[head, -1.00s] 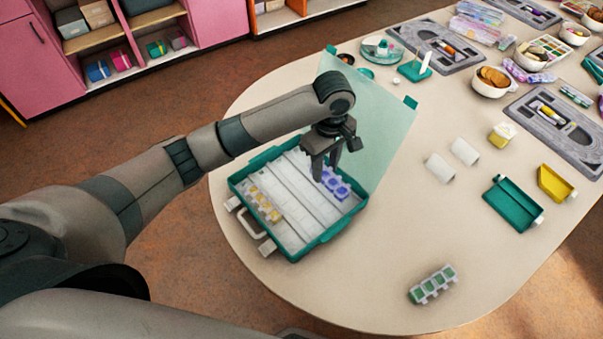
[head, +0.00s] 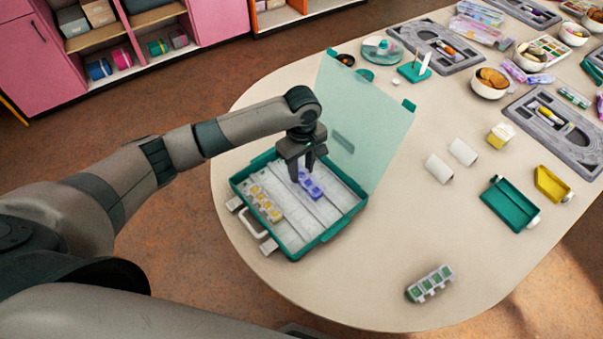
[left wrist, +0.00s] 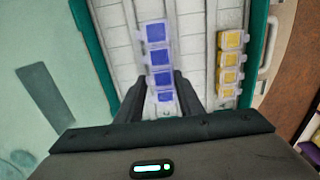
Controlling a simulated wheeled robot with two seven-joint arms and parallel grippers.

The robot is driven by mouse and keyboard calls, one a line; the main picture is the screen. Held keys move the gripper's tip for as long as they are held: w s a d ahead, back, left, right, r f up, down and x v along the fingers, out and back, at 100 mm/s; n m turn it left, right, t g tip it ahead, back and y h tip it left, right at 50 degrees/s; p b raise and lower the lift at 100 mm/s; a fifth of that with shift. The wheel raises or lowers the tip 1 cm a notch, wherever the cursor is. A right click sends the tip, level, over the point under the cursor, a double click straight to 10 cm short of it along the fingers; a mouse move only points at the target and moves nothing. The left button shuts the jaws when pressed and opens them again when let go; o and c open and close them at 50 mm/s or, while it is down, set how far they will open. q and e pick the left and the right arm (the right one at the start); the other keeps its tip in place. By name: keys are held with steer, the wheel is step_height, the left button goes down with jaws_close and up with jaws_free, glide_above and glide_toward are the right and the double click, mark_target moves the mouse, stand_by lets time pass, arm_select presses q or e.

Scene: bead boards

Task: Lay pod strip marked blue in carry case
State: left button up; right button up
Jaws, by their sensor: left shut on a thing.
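The pod strip marked blue (head: 313,188) has several clear pods with blue-violet contents. It also shows in the left wrist view (left wrist: 158,58). My left gripper (head: 302,174) points down over the open carry case (head: 345,226) and is shut on one end of this strip. The strip is over the middle channels of the case, roughly in line with them. I cannot tell whether it touches the floor of the case. A strip with yellow pods (head: 264,205) lies in the channel nearest the handle. My right gripper is not in view.
The case's clear lid (head: 365,125) stands open at the back. A green pod strip (head: 430,284) lies on the table (head: 370,290) at the front right. A teal tray (head: 510,204), a yellow tray (head: 552,186) and white rolls (head: 438,168) lie to the right. Table between is clear.

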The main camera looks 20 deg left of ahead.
mark_target(301, 172)
arm_select(q)
steer(key=shift+f, duration=1.45)
steer(key=shift+p, duration=0.3)
steer(key=o, duration=1.1)
steer(key=shift+f, duration=0.1)
step_height(301, 172, up, 12)
steer(key=b, duration=0.1)
steer(key=shift+b, duration=0.35)
